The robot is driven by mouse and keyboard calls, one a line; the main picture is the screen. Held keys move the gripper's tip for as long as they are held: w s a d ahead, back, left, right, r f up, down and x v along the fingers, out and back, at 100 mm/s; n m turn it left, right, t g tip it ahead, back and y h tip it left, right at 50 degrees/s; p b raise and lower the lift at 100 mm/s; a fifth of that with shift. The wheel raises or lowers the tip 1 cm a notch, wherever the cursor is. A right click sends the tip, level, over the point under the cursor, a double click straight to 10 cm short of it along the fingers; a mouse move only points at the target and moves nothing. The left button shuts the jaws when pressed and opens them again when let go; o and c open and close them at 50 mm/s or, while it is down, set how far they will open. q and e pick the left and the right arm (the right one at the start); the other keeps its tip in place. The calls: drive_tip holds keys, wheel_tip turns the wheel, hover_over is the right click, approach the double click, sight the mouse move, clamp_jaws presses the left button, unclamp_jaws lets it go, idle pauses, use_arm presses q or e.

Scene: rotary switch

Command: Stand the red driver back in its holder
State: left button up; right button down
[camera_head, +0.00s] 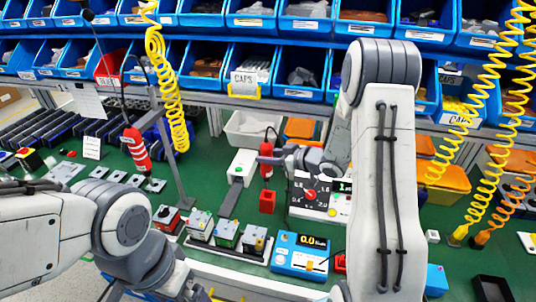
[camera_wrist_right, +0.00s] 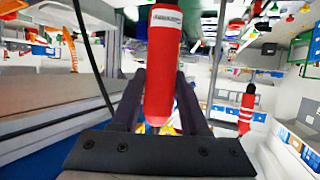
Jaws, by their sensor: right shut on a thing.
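The red driver (camera_head: 266,171) is upright in the head view, with a dark cord rising from its top. My right gripper (camera_head: 272,159) reaches in from the right and is shut on it. In the right wrist view the driver (camera_wrist_right: 163,65) stands between the two dark fingers (camera_wrist_right: 158,110). A red block-like piece (camera_head: 267,202), perhaps the holder, is just below the driver. I cannot tell whether the driver's tip touches it. My left arm is at the lower left; its fingers cannot be made out.
Another red driver (camera_head: 136,147) hangs at the left. A white box with a green button (camera_head: 241,165) is beside the held driver. A dial panel (camera_head: 319,193) is close on the right. Switch boxes (camera_head: 227,235) and a blue meter (camera_head: 300,255) stand in front.

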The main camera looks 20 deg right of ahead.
sight(269, 179)
wheel_tip(269, 179, down, 7)
drive_tip(key=b, duration=0.5)
drive_tip(key=shift+d+f+b, duration=0.1)
drive_tip(key=shift+d+b, duration=0.05)
drive_tip(key=shift+b, duration=0.25)
drive_tip(key=shift+f+b, duration=0.5)
drive_tip(key=shift+f, duration=0.3)
drive_tip(key=shift+s, duration=0.1)
drive_tip(key=shift+f, duration=0.25)
drive_tip(key=shift+f, duration=0.2)
drive_tip(key=shift+c, duration=1.7)
unclamp_jaws()
